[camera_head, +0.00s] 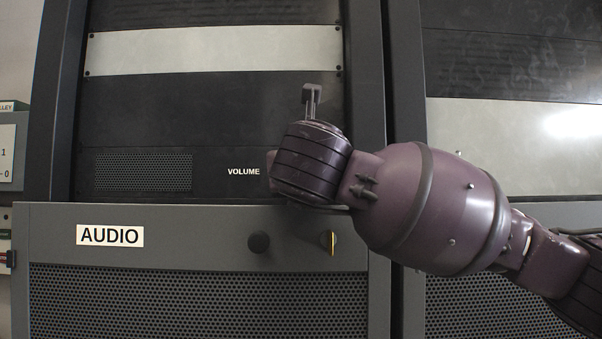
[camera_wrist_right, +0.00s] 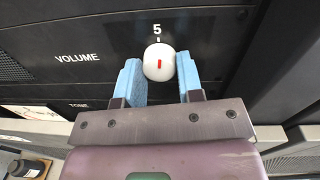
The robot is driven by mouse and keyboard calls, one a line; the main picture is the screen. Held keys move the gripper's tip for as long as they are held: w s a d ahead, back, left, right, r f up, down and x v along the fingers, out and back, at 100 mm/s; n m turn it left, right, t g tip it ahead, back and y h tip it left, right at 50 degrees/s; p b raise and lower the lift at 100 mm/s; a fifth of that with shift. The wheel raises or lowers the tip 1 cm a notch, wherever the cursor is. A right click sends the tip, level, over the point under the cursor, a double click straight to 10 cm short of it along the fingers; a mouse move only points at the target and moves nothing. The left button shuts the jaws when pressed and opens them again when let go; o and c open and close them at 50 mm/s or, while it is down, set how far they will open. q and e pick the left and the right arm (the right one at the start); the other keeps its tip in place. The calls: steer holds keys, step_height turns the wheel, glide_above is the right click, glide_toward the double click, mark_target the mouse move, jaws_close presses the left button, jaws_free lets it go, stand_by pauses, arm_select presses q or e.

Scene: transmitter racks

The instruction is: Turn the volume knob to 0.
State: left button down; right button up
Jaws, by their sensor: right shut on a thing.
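The volume knob (camera_wrist_right: 158,55) is round and white with a short red mark, which is roughly upright in the right wrist view and lines up with the tick under the "5". The "VOLUME" label (camera_wrist_right: 77,58) is to its left. My right gripper (camera_wrist_right: 159,70) is shut on the knob, one blue finger pad on each side. In the head view the "VOLUME" label (camera_head: 243,171) shows, but my right wrist hides the knob and the fingertips. No 0 mark can be seen. My left gripper is not in view.
The "AUDIO" rack panel (camera_head: 190,222) lies below, with a dark round knob (camera_head: 258,242) and a dark knob with a yellow line (camera_head: 330,242). A perforated grille (camera_head: 143,172) is left of the label. Another rack (camera_head: 510,130) stands at right, behind my arm.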

steer(key=shift+a+n+g+h+p, duration=0.15)
steer(key=shift+n+h+p, duration=0.2)
steer(key=shift+n, duration=5.7)
steer(key=shift+d+n+g+h+p, duration=0.15)
steer(key=shift+n+h, duration=0.3)
steer(key=shift+n, duration=5.6)
steer(key=shift+a, duration=0.1)
